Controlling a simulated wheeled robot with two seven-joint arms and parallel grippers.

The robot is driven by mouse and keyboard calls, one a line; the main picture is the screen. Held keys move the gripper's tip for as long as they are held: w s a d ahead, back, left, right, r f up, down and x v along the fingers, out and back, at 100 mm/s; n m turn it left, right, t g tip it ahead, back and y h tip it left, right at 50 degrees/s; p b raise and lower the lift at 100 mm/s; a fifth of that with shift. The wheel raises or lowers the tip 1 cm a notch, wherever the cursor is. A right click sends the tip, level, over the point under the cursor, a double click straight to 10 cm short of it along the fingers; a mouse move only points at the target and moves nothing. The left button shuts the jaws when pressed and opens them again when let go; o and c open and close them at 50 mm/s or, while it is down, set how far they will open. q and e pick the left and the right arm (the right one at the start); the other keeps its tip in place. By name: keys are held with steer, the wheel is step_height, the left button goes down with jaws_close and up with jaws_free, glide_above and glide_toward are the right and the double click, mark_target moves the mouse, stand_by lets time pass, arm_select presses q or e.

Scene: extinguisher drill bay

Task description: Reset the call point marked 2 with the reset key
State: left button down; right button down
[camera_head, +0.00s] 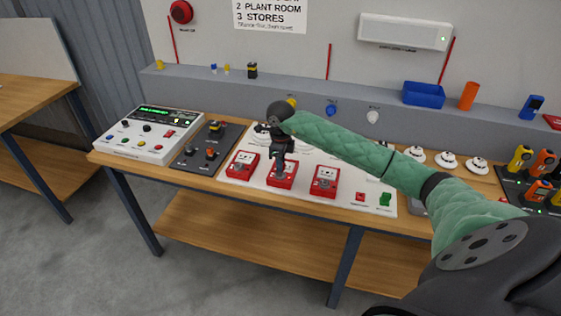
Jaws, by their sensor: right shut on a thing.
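Three red call points with white faces stand in a row on a white board (349,203): a left one (242,165), a middle one (283,181) and a right one (325,181). Their number marks are too small to read. My right gripper (281,170) points down at the middle call point, at or just above its face; I cannot tell whether it touches. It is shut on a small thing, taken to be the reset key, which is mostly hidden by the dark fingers. My left gripper is not in view.
A control panel (148,135) and a dark switch plate (206,146) stand to the left. Red and green switches (385,199) sit at the board's right end. White detectors (447,159) stand behind my right arm. A blue bin (423,95) is on the back ledge.

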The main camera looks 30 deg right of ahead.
stand_by(0.4)
steer(key=shift+b, duration=0.4)
stand_by(0.6)
steer(key=shift+b, duration=0.7)
stand_by(1.3)
steer(key=shift+f+b, duration=0.75)
steer(key=shift+f, duration=0.05)
stand_by(0.6)
steer(key=shift+m, duration=1.1)
